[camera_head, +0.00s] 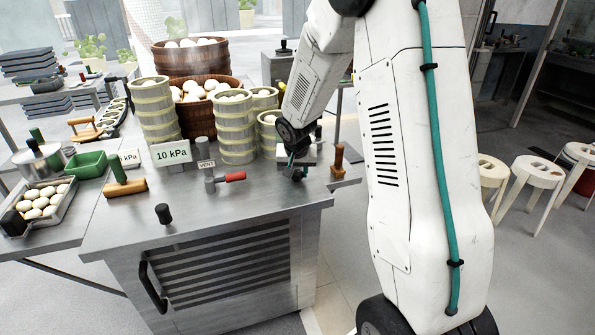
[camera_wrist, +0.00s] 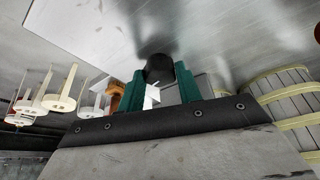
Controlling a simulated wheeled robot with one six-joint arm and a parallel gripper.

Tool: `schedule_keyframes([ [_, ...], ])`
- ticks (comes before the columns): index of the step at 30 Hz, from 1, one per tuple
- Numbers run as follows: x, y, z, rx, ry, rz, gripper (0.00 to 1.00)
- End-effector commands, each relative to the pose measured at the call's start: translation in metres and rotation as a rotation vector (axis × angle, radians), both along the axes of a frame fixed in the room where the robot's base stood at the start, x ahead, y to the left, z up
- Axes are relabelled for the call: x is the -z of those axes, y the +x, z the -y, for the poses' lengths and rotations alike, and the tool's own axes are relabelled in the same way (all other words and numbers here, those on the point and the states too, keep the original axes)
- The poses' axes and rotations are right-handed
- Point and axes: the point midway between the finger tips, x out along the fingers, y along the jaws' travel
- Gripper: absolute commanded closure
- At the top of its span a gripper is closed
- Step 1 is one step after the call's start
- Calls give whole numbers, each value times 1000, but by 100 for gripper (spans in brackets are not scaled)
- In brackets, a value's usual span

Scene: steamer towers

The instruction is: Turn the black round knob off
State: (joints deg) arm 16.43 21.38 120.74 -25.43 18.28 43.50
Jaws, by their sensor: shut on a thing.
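My gripper (camera_head: 292,160) is low over the right part of the steel counter (camera_head: 250,208), partly hidden by my wrist in the head view. In the wrist view its two green fingers (camera_wrist: 160,74) stand on either side of a black round knob (camera_wrist: 159,66) and are shut on it. The knob shows only as a small dark shape (camera_head: 298,175) under the gripper in the head view. How far it is turned cannot be told. A second black knob (camera_head: 163,213) stands upright at the counter's front left, apart from my gripper.
A red-handled vent valve (camera_head: 234,177) lies left of my gripper. A wooden-handled tool (camera_head: 338,160) stands close on its right. Pale steamer towers (camera_head: 236,130) stand behind, near a 10 kPa sign (camera_head: 172,154). The counter's front is mostly clear.

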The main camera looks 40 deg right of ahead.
Motion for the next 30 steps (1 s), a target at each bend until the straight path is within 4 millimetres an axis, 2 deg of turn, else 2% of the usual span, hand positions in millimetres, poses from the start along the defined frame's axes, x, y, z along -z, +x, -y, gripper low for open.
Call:
schedule_keyframes([
  [30, 1, -3, 8, -855, 6, -2, 88],
])
